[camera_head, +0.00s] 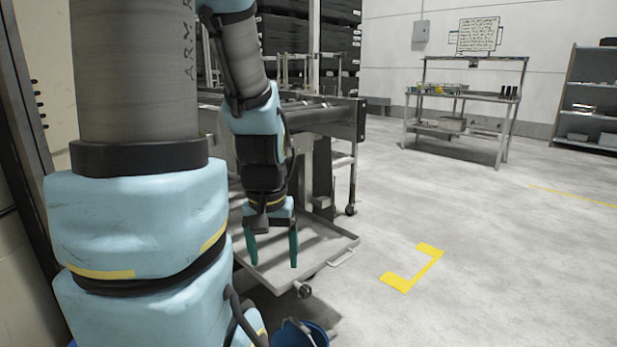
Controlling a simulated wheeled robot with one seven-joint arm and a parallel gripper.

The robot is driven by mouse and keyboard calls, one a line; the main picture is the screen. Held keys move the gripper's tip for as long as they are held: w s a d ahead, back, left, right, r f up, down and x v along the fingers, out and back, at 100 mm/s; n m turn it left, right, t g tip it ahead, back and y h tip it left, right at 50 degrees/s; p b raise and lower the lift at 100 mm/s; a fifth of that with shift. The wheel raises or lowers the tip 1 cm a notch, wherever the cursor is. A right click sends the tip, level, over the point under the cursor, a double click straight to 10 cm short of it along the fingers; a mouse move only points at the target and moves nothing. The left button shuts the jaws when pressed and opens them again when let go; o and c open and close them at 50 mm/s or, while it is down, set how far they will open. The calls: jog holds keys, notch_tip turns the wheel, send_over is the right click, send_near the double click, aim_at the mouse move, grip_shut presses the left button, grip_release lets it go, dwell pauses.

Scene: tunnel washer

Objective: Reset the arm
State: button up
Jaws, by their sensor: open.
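My gripper (273,248) hangs pointing down from my arm, left of the picture's middle. Its two dark teal fingers are spread apart, with nothing between them. It is in front of a low grey wheeled tray cart (325,255), whose flat top shows behind and between the fingers. I cannot tell how high the fingertips are above the cart. My large blue and grey arm links fill the left side and hide much of what is behind them.
A blue bucket (300,334) stands on the floor at the bottom. A roller conveyor (330,117) is behind my arm. A workbench (470,96) and shelf (592,100) stand at the back right. Yellow corner tape (427,262) marks the floor. The floor at right is clear.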

notch_tip(320, 180, up, 21)
jog(key=p, duration=1.9)
jog(key=shift+r, duration=0.15)
